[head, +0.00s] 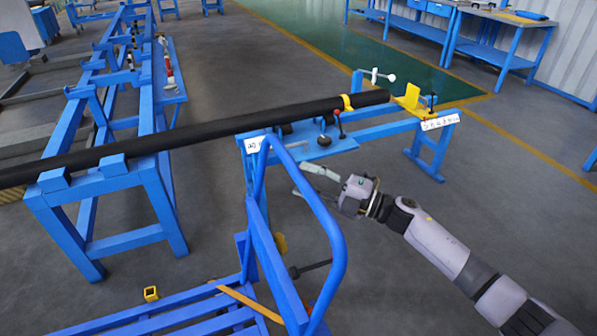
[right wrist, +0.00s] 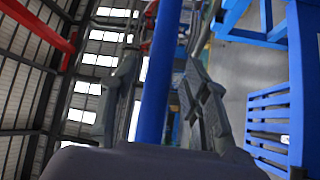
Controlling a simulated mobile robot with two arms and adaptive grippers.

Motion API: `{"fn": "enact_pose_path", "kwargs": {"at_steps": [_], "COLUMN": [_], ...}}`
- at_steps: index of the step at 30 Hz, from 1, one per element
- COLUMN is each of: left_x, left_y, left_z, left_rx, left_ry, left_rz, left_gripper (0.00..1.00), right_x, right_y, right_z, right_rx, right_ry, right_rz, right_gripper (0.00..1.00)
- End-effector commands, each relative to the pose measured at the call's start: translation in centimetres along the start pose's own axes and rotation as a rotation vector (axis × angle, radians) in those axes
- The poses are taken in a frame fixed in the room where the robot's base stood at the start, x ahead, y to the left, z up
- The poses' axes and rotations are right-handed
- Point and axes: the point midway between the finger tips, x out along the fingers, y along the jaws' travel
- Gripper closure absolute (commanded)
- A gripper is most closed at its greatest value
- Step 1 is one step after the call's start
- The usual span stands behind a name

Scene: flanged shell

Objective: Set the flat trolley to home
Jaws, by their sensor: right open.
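The blue flat trolley stands in the foreground of the head view, with a slatted deck (head: 190,312) low at the bottom and a tall looped push handle (head: 338,245). My right gripper (head: 308,180) is open at the upper right side of this handle. In the right wrist view, a blue bar (right wrist: 158,85), which looks like the handle, runs between the two spread fingers of the right gripper (right wrist: 160,105). I cannot tell whether the fingers touch it. A slatted blue platform (right wrist: 268,115) also shows at the right of that view. My left gripper is out of view.
A long black pipe (head: 220,126) lies across blue stands behind the handle. A blue stand with a white label (head: 440,122) is at the right end of the pipe. Blue workbenches (head: 490,45) stand at the back right. Grey floor (head: 500,200) is clear on the right.

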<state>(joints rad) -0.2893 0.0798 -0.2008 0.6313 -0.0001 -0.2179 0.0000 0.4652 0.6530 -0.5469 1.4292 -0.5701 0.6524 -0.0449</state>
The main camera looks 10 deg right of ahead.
Motion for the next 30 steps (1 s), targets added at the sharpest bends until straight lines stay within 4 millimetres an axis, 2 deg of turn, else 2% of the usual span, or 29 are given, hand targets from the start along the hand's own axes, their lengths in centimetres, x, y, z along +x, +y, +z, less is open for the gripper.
{"fn": "enact_pose_path", "kwargs": {"at_steps": [1, 6, 12, 17, 30], "left_x": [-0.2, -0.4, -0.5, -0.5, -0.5], "left_y": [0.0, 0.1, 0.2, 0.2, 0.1], "left_z": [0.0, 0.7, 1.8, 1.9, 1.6], "left_rx": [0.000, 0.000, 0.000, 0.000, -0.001], "left_ry": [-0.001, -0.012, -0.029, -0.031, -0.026], "left_rz": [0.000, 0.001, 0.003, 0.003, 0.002], "left_gripper": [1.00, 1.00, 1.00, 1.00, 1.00], "right_x": [0.9, 2.4, 2.8, 2.7, 2.7], "right_y": [0.2, 0.1, -0.1, -0.1, 0.0], "right_z": [0.0, 0.0, 0.0, 0.0, 0.0], "right_rx": [0.001, 0.001, 0.001, 0.001, 0.001], "right_ry": [0.001, 0.000, 0.000, 0.000, 0.000], "right_rz": [0.002, 0.001, -0.001, 0.000, 0.000], "right_gripper": [0.57, 0.57, 0.57, 0.58, 0.87]}}
